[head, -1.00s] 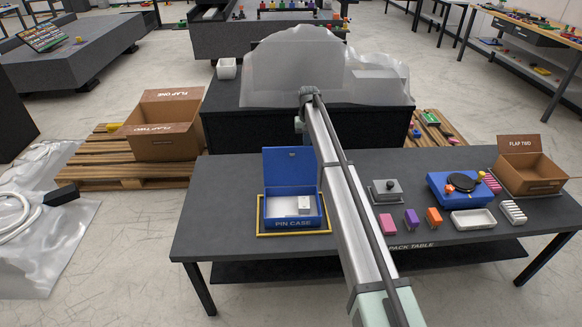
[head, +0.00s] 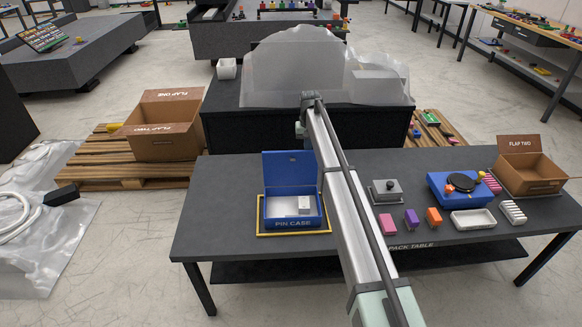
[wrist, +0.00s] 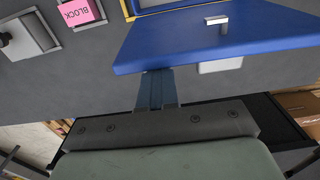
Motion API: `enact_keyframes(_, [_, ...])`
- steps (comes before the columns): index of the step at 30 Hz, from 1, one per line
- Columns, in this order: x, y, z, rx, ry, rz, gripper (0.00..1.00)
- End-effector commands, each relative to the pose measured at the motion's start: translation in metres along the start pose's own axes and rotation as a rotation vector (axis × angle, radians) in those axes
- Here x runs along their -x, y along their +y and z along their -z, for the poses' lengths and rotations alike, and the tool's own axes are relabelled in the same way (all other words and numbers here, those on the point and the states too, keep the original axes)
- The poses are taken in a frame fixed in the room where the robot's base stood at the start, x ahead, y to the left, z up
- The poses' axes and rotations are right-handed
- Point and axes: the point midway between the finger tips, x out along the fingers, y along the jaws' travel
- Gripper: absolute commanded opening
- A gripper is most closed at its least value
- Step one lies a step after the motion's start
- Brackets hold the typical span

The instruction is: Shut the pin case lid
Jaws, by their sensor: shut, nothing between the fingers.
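The blue pin case (head: 292,222) sits open on the dark pack table, with white contents and a pale block inside. Its blue lid (head: 290,172) stands raised at the back edge of the case. In the wrist view the lid (wrist: 190,45) fills the upper right, with a small silver fitting on its face. My gripper (wrist: 157,78) is shut and empty, its fingertips at the lid's free edge; contact is hard to tell.
A yellow outline (head: 262,234) surrounds the case. Right of my arm are a grey box (head: 386,192), a pink block (head: 388,224), purple and orange blocks, a white tray (head: 473,220) and a blue box (head: 450,198). The table left of the case is clear.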

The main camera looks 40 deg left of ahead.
Motion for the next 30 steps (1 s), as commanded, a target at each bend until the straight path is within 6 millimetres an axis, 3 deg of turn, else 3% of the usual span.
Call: enact_keyframes(30, [-0.012,0.000,-0.038,0.000,-0.014,0.000,0.00])
